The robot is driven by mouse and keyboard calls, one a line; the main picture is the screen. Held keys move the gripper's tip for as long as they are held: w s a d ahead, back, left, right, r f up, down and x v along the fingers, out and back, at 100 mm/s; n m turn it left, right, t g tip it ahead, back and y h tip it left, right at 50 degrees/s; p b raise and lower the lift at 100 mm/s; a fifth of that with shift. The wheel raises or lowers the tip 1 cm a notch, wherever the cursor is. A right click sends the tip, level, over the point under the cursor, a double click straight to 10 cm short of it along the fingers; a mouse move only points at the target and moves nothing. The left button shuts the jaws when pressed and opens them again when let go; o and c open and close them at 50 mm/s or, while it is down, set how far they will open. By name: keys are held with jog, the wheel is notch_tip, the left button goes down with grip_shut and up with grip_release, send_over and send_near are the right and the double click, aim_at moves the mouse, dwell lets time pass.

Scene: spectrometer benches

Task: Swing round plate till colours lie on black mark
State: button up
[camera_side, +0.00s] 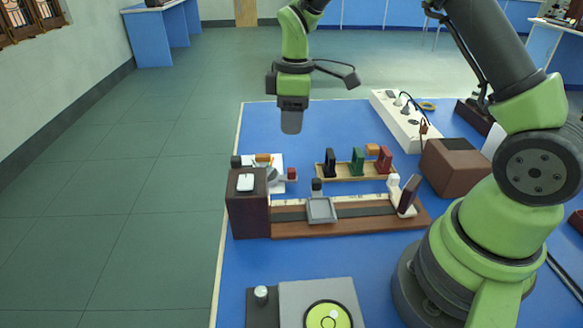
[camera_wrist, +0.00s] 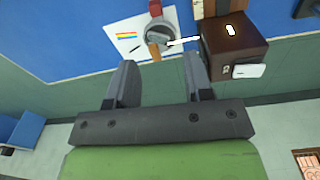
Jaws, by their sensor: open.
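The colours (camera_wrist: 126,35) are a short rainbow strip on the sheet, left of the plate. The black mark (camera_wrist: 135,49) is a short slanted line below the strip, apart from it. In the side view the sheet (camera_side: 277,160) lies behind the dark box, which partly hides the plate. My gripper (camera_side: 291,128) is open and empty, above the bench; its spread fingers show in the wrist view (camera_wrist: 160,75).
The dark brown box (camera_side: 248,205) with a white top piece stands at the bench's left edge, joined to a rail (camera_side: 350,225). A rack of coloured holders (camera_side: 355,172) stands behind it. A white power strip (camera_side: 400,118) and brown box (camera_side: 455,167) are right. Blue bench top is clear at back left.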

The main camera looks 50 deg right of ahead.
aim_at(292, 169)
jog(key=shift+n+g, duration=0.3)
jog(key=shift+n, duration=0.3)
jog(key=f, duration=0.4)
jog(key=shift+w+d, duration=0.35)
jog(key=shift+d, duration=0.05)
notch_tip(292, 169, down, 9)
jog(key=shift+f, duration=0.15)
grip_shut()
